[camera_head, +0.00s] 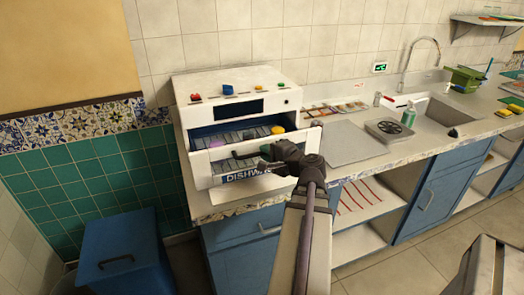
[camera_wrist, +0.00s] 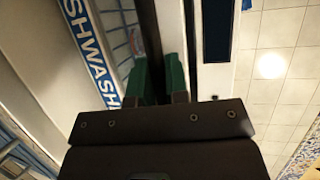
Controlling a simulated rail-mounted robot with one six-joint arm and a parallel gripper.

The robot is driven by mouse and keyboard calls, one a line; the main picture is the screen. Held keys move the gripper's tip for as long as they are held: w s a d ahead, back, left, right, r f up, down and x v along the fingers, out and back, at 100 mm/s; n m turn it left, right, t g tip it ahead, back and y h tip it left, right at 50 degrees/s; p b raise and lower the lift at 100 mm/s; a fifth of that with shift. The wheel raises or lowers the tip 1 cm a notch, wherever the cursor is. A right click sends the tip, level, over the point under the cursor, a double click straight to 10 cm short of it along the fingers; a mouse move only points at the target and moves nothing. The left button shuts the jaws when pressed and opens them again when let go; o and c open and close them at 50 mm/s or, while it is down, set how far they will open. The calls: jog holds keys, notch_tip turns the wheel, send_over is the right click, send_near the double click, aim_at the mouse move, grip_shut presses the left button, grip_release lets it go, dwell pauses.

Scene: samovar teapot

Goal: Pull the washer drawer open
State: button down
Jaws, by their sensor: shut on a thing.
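The white washer (camera_head: 283,101) stands on the counter, with coloured knobs on top and a dark display on its front. Its drawer (camera_head: 215,169) is partly out, and a rack with several coloured items shows inside. A blue "DISHWASH" label is on the drawer front, and the lettering also shows in the wrist view (camera_wrist: 98,50). My gripper (camera_head: 268,152) is at the drawer front. In the wrist view, its green fingertips (camera_wrist: 160,78) are closed around the dark drawer handle (camera_wrist: 150,35). My gripper hides part of the handle and the drawer's right side.
A blue bin (camera_head: 122,255) stands on the floor at left. The counter (camera_head: 352,145) runs right, with a green bottle (camera_head: 408,115), a sink (camera_head: 440,112) and a tap (camera_head: 420,45). Blue cabinets (camera_head: 440,190) and open shelves are below. The space before the drawer is free except for my arm.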

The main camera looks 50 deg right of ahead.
jog(key=c, duration=1.1)
grip_release()
jog(key=shift+c, duration=0.2)
jog(key=shift+s, duration=0.1)
